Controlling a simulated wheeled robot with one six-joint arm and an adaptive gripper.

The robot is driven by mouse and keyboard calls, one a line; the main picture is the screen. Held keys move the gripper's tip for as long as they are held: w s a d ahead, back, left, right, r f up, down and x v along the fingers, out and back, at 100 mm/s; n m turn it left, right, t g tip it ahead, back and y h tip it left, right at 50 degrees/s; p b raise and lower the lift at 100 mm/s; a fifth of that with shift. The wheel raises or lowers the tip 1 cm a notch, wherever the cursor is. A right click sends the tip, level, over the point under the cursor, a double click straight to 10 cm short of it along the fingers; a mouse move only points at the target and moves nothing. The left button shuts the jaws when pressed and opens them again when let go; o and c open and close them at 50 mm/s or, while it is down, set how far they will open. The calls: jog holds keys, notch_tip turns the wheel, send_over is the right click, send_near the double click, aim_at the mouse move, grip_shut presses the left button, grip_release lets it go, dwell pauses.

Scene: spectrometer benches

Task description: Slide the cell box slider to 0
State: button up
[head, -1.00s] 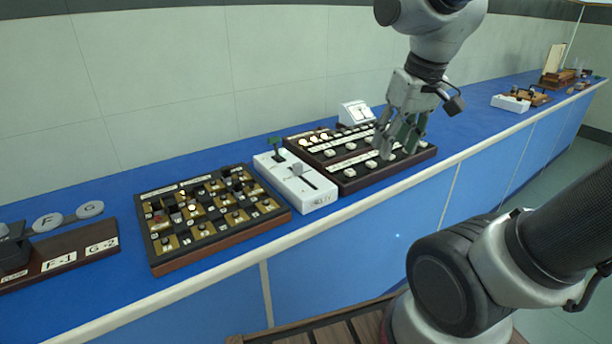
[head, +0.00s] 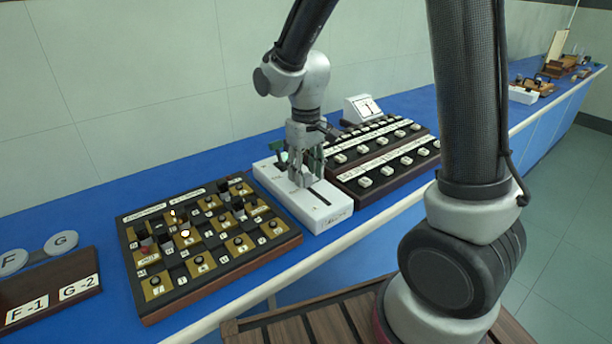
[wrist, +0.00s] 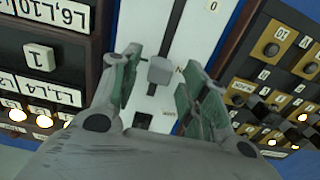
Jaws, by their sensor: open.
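The white cell box (head: 325,212) stands between two dark panels, with a dark slot along its top. Its grey slider knob (wrist: 160,70) shows in the wrist view partway along the slot. The mark 0 (wrist: 212,5) is printed beside the slot at the top of that view, on the box's nearer end in the head view. My gripper (head: 300,177) is over the box, pointing down. In the wrist view its open green-padded fingers (wrist: 158,88) stand on either side of the knob, with gaps visible. I cannot tell whether the tips are at knob height. In the head view the fingers largely hide the knob.
A checkered panel with knobs (head: 205,245) lies close on the left. A dark panel with rows of white buttons (head: 385,155) lies close on the right. A small white meter (head: 362,108) stands behind it. A green part (head: 278,148) rises at the box's far end.

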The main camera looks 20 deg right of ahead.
jog(key=shift+f, duration=0.85)
grip_shut()
